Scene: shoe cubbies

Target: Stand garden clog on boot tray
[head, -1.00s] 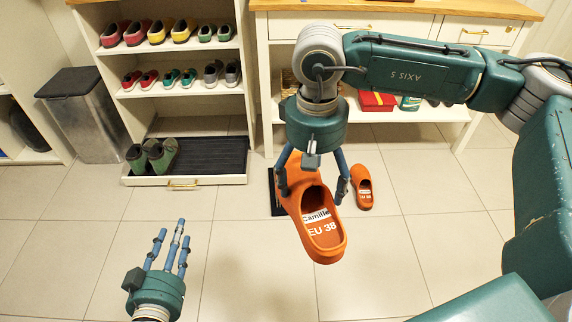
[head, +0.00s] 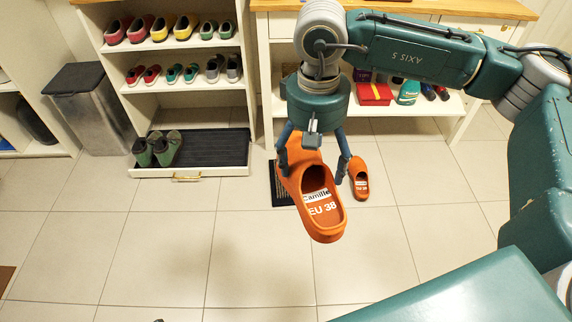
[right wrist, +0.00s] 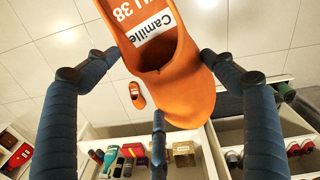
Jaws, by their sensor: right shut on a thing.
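A large orange garden clog (head: 319,223), marked "Camille" and "EU 38", hangs tilted above the floor in the head view. My right gripper (head: 314,165) is shut on it, with fingers on both sides. In the right wrist view the clog (right wrist: 185,88) fills the space between the fingers. The black ribbed boot tray (head: 215,150) lies in the low pull-out base of the shoe cubby, left of the clog. Green shoes (head: 157,149) stand at its left end; its middle and right are bare. My left gripper is out of view, save perhaps a tiny tip at the bottom edge.
A second orange clog (head: 359,180) stands on the floor to the right. A dark mat (head: 281,190) lies partly behind the held clog. A bin (head: 89,108) stands left of the cubby. Cubby shelves (head: 190,87) with shoes rise above the tray. The front floor is clear.

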